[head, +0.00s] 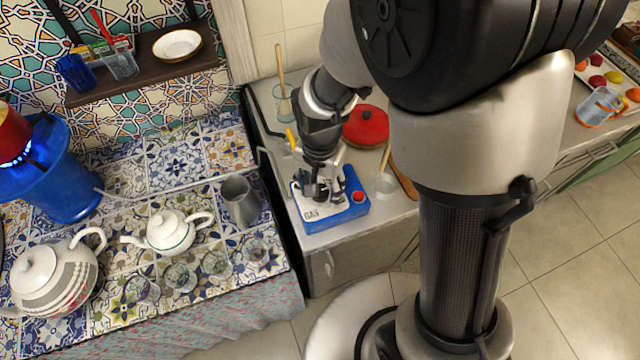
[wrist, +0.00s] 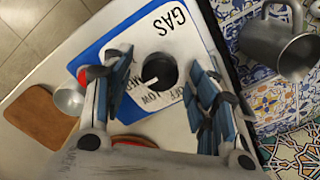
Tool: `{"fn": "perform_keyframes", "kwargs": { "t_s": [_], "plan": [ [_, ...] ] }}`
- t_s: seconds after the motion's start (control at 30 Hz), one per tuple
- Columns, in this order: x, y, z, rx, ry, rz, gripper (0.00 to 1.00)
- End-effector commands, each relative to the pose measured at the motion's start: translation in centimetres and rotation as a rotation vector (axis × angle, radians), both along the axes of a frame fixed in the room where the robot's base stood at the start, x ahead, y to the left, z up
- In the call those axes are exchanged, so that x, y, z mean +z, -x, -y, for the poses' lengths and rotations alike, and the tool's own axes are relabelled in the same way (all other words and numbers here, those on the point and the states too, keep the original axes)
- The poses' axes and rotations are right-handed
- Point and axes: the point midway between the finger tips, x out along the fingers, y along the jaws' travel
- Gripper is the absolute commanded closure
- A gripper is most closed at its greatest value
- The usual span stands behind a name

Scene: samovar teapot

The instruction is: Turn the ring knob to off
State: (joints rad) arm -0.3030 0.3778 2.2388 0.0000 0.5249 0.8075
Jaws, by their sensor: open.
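The gas control is a blue box (head: 345,213) with a white top marked GAS, on the counter edge. In the wrist view its white top (wrist: 128,44) carries a round black knob (wrist: 165,66) with a white pointer toward the lower left. Upside-down lettering, including LOW and OFF, lies below the knob, partly covered by my fingers. My gripper (wrist: 160,85) is open, with one finger on each side of the knob and visible gaps between. In the head view my gripper (head: 322,190) is over the box and hides the knob.
A red lidded pot (head: 366,125) stands behind the box, and a glass with a wooden stick (head: 284,103) behind left. A metal pitcher (head: 240,201) stands on the tiled table to the left, near teapots and several glasses. A brown board (wrist: 40,120) shows in the wrist view.

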Motion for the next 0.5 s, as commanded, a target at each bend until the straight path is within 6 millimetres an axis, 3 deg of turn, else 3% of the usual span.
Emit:
{"fn": "perform_keyframes", "kwargs": {
  "t_s": [0.5],
  "plan": [
    [0.04, 0.0, 0.0, 0.0, 0.0, 0.0, 0.78]
  ]
}}
